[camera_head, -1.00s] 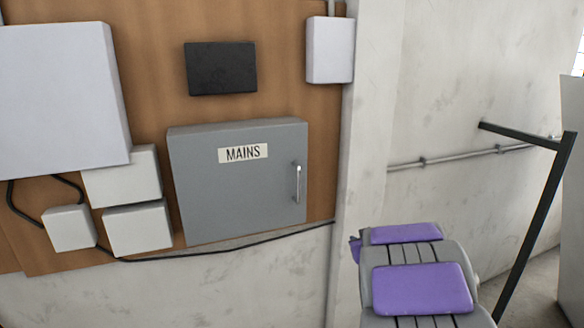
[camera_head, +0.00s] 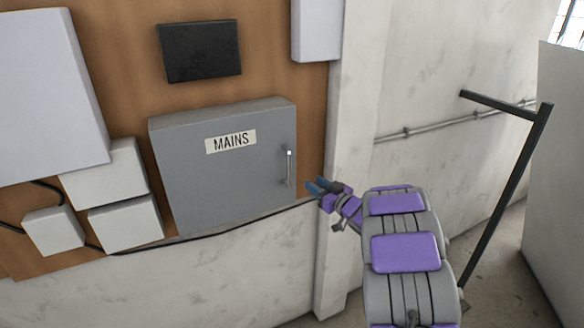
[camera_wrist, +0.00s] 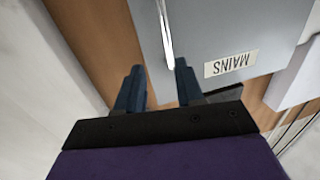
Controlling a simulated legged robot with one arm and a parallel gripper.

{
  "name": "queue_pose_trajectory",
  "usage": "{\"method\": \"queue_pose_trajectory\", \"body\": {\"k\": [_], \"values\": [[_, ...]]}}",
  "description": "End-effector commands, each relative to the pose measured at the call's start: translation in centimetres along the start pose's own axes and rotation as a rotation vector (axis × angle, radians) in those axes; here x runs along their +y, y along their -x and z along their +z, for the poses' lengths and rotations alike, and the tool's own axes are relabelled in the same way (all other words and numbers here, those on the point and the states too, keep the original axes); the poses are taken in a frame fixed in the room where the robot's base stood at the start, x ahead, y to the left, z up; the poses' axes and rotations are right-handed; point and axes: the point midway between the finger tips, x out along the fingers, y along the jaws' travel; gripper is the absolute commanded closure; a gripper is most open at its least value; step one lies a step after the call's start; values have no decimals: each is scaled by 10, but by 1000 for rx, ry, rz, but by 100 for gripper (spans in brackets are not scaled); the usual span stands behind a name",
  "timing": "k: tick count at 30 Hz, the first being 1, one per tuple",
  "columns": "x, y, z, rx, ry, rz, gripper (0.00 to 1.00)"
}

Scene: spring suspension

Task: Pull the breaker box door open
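The grey breaker box (camera_head: 225,165) labelled MAINS hangs on the wooden panel, and its door is closed. Its upright metal handle (camera_head: 288,167) is on the door's right side. My gripper (camera_head: 317,187) is to the right of the handle and slightly below it in the head view, apart from it. In the wrist view my gripper (camera_wrist: 158,82) is open, with its two dark blue fingers spread and nothing between them. The handle (camera_wrist: 165,35) shows beyond the fingertips, in line with the gap, and the door (camera_wrist: 225,30) appears upside down.
A white box (camera_head: 318,28) is at the upper right of the panel. A black box (camera_head: 200,50) is above the breaker box, and several white boxes are at left. A pale pillar (camera_head: 350,120) stands right of the panel. A dark metal frame (camera_head: 510,190) stands further right.

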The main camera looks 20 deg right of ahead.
Motion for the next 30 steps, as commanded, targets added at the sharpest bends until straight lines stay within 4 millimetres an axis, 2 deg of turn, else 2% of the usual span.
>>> {"method": "queue_pose_trajectory", "body": {"k": [1,6,15,21,30], "values": [[-4,-12,-1,1,1,-6,63],[-7,-46,-1,-1,1,-4,63],[0,-94,-1,3,0,-4,63],[1,-116,0,1,-1,0,63],[-4,-129,-1,0,2,-1,63]]}}
